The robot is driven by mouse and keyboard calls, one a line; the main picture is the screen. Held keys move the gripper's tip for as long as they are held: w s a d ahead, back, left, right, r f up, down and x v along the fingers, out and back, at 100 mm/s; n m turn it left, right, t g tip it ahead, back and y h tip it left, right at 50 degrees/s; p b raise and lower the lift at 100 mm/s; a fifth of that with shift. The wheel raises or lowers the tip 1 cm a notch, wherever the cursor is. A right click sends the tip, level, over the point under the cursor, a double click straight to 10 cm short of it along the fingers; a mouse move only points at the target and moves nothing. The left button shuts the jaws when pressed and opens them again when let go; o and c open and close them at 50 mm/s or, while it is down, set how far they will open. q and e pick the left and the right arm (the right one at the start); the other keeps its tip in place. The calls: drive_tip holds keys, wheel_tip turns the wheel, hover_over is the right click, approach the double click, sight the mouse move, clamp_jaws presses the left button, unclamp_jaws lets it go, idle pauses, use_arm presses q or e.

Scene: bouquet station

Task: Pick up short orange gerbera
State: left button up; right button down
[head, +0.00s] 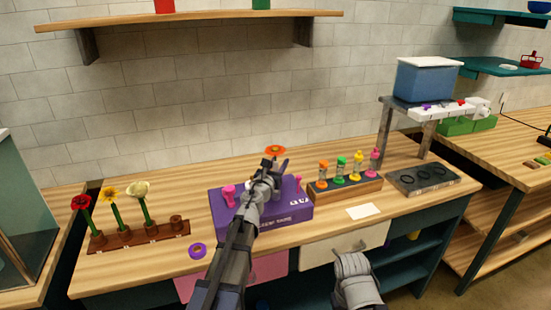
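The orange gerbera (275,149) shows its flower head above the purple box (222,218), at the back of the bench. Its stem is hidden behind my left gripper. My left gripper (275,164) reaches over the purple box, just below the flower head in the picture. Its two fingertips look apart. I cannot tell whether the stem lies between them or behind them.
A brown rack (140,238) with red, yellow and cream flowers stands left. A purple tape roll (197,251) lies near the front edge. Right of the box are a wooden rack (345,190) of colourful tubes, a white card (362,211) and a dark tray (420,180).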

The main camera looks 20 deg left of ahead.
use_arm(q)
clamp_jaws()
idle(0.5)
wheel_tip(320, 180, up, 10)
drive_tip(key=p, duration=1)
drive_tip(key=shift+r, duration=0.25)
wheel_tip(320, 180, up, 7)
drive_tip(key=p, duration=0.7)
drive_tip(key=shift+f, duration=0.3)
